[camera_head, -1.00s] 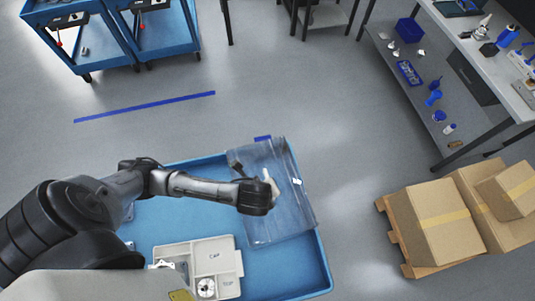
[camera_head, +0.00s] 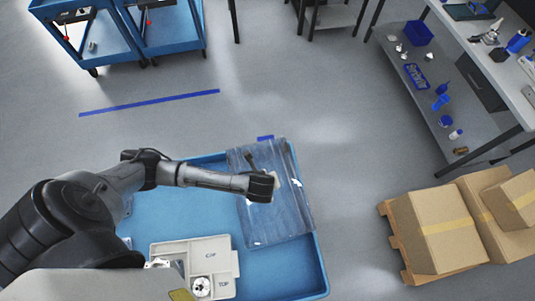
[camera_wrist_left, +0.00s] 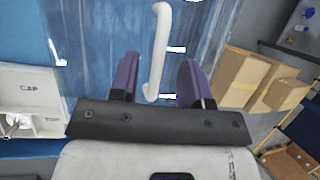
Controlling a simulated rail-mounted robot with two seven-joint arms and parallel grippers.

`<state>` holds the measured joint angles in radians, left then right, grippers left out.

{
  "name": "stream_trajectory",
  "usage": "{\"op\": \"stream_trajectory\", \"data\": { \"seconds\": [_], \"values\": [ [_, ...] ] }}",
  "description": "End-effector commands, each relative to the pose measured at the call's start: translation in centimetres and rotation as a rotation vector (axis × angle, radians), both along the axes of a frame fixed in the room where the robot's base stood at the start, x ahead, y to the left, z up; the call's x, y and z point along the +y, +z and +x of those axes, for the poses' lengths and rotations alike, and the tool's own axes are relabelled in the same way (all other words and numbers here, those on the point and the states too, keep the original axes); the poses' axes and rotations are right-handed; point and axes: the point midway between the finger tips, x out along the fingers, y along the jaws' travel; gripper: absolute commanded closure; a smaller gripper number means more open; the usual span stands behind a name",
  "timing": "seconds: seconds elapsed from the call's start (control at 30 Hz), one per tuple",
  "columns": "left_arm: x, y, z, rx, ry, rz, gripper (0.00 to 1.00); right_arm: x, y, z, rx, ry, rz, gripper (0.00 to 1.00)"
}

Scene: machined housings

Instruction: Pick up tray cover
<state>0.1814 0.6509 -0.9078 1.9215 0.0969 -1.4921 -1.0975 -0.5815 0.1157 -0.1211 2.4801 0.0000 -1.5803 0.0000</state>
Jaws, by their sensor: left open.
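The tray cover (camera_head: 285,217) is a clear, streaky sheet lying over the right end of the blue surface. It also shows in the left wrist view (camera_wrist_left: 207,30), with a white bar handle (camera_wrist_left: 160,45) standing on it. My left gripper (camera_wrist_left: 158,77) is open and empty above the cover, with the handle running lengthwise between its two purple-lined fingers. In the head view the wrist hides most of the handle. My right gripper is not in view.
A light grey tray (camera_head: 222,243), with compartments marked CAP and TOP and metal parts in it, sits left of the cover on the blue cart (camera_head: 150,218). Cardboard boxes (camera_head: 440,228) stand on a pallet at right.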

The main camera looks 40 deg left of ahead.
Motion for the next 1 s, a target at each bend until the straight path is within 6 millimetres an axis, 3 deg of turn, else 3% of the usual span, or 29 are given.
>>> {"op": "stream_trajectory", "data": {
  "seconds": [0.3, 0.67, 1.0],
  "values": [
    [0.7, -3.5, 1.1, 0.003, 0.001, 0.001, 0.57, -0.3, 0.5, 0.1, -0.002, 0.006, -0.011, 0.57],
    [0.8, -4.2, 1.4, 0.001, 0.0, 0.0, 0.57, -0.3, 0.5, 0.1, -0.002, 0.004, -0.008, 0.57],
    [0.8, -4.1, 1.4, 0.001, 0.0, 0.0, 0.88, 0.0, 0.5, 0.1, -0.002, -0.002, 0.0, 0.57]
  ]
}}
